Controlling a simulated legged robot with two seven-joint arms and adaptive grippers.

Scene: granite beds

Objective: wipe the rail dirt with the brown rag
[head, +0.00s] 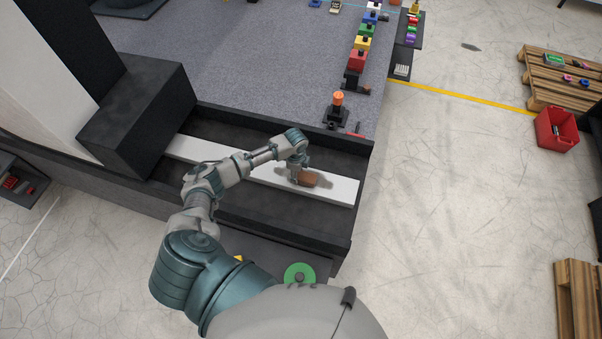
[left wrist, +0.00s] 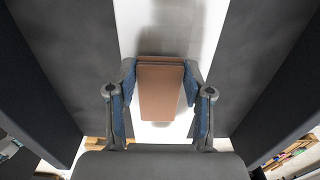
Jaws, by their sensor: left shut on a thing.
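The brown rag (head: 309,180) is a folded block at the white rail (head: 342,191). My left gripper (head: 298,172) is shut on it. In the left wrist view the rag (left wrist: 160,92) sits between both fingers of the gripper (left wrist: 160,72), over the white rail (left wrist: 135,25). Whether the rag touches the rail is hard to tell. A grey-brown dirt patch (head: 325,183) spreads on the rail around the rag, partly hidden by the gripper and rag. A grey smear in the left wrist view (left wrist: 177,28) may be dirt or shadow. My right gripper is not in view.
The rail lies in a dark trough with raised walls (head: 358,218). Behind it is the granite bed (head: 265,65), with an orange-topped fixture (head: 337,105) near its front corner and a row of coloured blocks (head: 363,43). A black block (head: 140,115) stands at the left.

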